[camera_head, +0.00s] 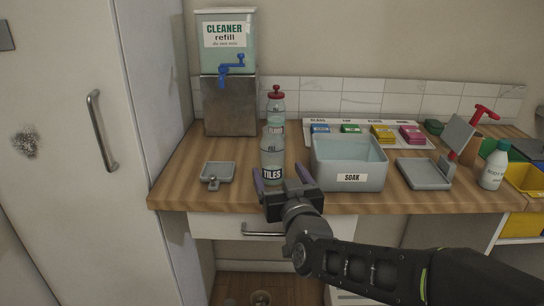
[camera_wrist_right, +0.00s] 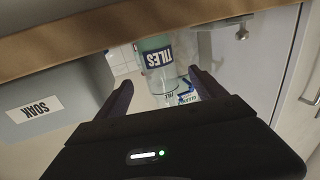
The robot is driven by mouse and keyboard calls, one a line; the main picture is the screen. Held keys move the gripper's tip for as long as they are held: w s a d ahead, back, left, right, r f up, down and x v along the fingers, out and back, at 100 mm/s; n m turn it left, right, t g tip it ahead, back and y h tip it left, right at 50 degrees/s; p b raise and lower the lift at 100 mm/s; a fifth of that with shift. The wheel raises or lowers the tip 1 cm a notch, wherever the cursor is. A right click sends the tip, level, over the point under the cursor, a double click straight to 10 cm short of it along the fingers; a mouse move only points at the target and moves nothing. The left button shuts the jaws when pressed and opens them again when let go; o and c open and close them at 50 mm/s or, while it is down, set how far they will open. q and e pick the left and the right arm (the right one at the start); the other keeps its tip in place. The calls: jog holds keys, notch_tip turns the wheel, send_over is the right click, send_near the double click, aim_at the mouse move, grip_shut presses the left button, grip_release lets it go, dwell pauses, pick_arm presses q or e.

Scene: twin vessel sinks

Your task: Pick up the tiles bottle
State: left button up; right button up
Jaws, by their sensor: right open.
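The tiles bottle (camera_head: 272,151) is a clear, pale bottle with a dark TILES label, upright near the front of the wooden counter. In the right wrist view the bottle (camera_wrist_right: 157,61) appears upside down, beyond and between my fingertips. My right gripper (camera_head: 280,175) is open at the counter's front edge, its fingers pointing toward the bottle. The bottle's base shows between the fingers, nearer the left one in the head view. I see no grip on it, and cannot tell how deep it sits between them. My left gripper is not in view.
A grey SOAK tub (camera_head: 349,178) stands close right of the bottle. A red-capped bottle (camera_head: 276,106) stands behind it, with the cleaner dispenser (camera_head: 229,102) at back left. A small grey tray (camera_head: 218,172) lies left. Coloured sponges (camera_head: 383,134) are at back right.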

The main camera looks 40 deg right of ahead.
aim_at(272, 158)
jog(key=shift+w+d+r+p, duration=0.2)
jog(key=shift+w+d+p, duration=0.1)
jog(key=shift+w+p, duration=0.45)
jog(key=shift+w+d+f+p, duration=0.15)
jog(key=shift+w+p, duration=0.1)
jog(key=shift+p, duration=0.2)
jog(key=shift+w, duration=0.1)
jog(key=x, duration=0.5)
jog(key=shift+d+f, duration=0.1)
jog(key=shift+c, duration=0.4)
grip_shut()
